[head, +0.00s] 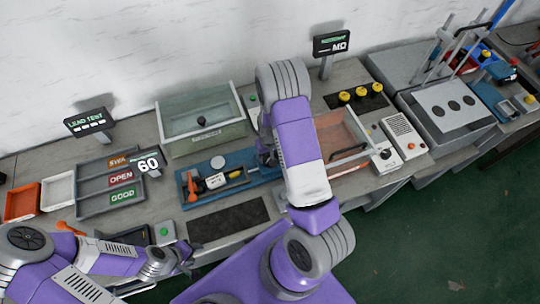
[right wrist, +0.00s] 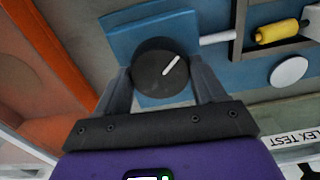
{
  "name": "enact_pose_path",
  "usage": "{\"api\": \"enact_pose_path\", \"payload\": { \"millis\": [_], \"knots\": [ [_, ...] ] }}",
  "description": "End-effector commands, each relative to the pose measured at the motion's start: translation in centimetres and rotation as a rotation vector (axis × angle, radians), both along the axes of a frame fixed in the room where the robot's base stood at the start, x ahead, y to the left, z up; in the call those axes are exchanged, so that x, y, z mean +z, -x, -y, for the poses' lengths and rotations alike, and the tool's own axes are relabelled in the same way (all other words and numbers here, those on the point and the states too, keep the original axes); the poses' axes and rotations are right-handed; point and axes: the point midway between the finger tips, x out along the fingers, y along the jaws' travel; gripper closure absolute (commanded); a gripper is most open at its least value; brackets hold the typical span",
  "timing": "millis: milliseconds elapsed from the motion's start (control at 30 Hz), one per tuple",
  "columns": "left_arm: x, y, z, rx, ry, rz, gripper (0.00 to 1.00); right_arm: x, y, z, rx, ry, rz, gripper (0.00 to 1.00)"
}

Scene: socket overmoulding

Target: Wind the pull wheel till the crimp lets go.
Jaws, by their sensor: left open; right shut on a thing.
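The pull wheel (right wrist: 155,68), a black knob with a white mark pointing to the upper right, sits against a blue block in the right wrist view. My right gripper (right wrist: 161,78) is shut on it, one finger on each side. A pale rod runs from the block toward a yellow piece (right wrist: 278,32) in a grey holder. In the head view the blue pull tester (head: 205,199) has an orange lever (head: 192,186) at its left, and my right arm partly hides its right end. My left gripper (head: 190,262) is open and empty near the front edge.
Sorting trays (head: 95,207) lie at the left. A clear-lidded box (head: 203,140) is behind the tester, and a dark mat (head: 228,219) lies in front.

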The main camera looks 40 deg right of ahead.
Motion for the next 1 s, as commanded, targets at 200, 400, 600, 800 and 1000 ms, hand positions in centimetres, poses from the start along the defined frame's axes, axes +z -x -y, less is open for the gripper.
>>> {"api": "enact_pose_path", "payload": {
  "millis": [200, 400, 600, 800, 1000],
  "knots": [
    [-0.39, 0.00, -0.01, 0.000, 0.000, 0.000, 0.57, -0.03, 0.06, 0.00, -0.151, -0.001, -0.002, 0.61],
    [-0.51, 0.00, 0.00, 0.000, 0.000, 0.000, 0.57, 0.00, 0.06, -0.06, -0.270, -0.001, -0.003, 0.61],
    [-0.57, 0.00, 0.00, 0.000, 0.000, 0.000, 0.57, 0.02, 0.09, -0.01, -0.347, -0.001, -0.003, 0.61],
    [-0.58, -0.01, 0.00, 0.000, 0.000, 0.000, 0.57, 0.02, 0.09, -0.01, -0.377, -0.001, -0.003, 0.61],
    [-0.58, 0.00, 0.00, 0.000, 0.000, 0.000, 0.57, 0.03, 0.09, -0.01, -0.379, -0.001, -0.003, 0.61]
  ]
}}
